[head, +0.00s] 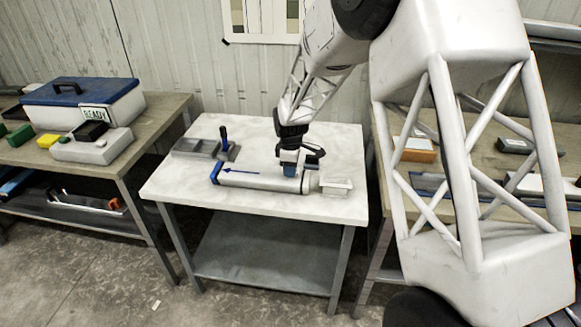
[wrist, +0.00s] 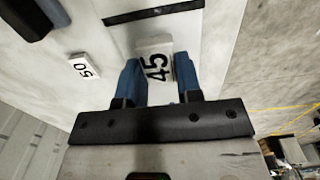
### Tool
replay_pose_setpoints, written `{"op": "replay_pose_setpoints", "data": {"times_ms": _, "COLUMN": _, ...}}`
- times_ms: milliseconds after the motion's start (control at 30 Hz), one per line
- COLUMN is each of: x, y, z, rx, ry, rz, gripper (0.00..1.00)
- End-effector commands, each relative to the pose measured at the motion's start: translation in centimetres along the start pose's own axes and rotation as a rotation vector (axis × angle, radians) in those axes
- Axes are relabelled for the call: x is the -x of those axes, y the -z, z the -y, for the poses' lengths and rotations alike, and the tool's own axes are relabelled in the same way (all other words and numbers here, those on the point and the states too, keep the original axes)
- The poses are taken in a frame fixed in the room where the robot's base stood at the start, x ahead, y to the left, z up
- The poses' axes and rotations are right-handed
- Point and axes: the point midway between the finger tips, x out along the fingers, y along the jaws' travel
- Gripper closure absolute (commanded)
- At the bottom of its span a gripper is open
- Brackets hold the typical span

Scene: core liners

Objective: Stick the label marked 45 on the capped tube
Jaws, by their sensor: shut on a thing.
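The tube (head: 250,182) lies on its side on the white-topped table, with a blue cap (head: 216,172) on its left end and a blue arrow along it pointing at that cap. My gripper (head: 289,170) is over the tube's right part, pointing down. In the wrist view its two blue fingers (wrist: 159,82) are shut on a small white label marked 45 (wrist: 154,62). A pale surface with a dark bar, probably the tube, lies behind the label. I cannot tell whether the label touches it. A label marked 50 (wrist: 84,66) lies apart, to the left.
A small white stand (head: 335,187) is just right of the tube. A grey tray (head: 193,148) and a blue-handled tool (head: 224,140) are behind its left end. The table's front left is clear. Side benches hold a blue-lidded box (head: 85,100) and other items.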

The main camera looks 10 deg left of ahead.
Motion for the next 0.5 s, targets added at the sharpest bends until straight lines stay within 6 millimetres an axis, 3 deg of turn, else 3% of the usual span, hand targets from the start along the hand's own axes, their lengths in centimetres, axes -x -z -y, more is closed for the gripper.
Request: {"op": "replay_pose_setpoints", "data": {"times_ms": 500, "x": -0.91, "y": 0.0, "z": 0.0, "rx": 0.0, "ry": 0.0, "rz": 0.0, "gripper": 0.86}}
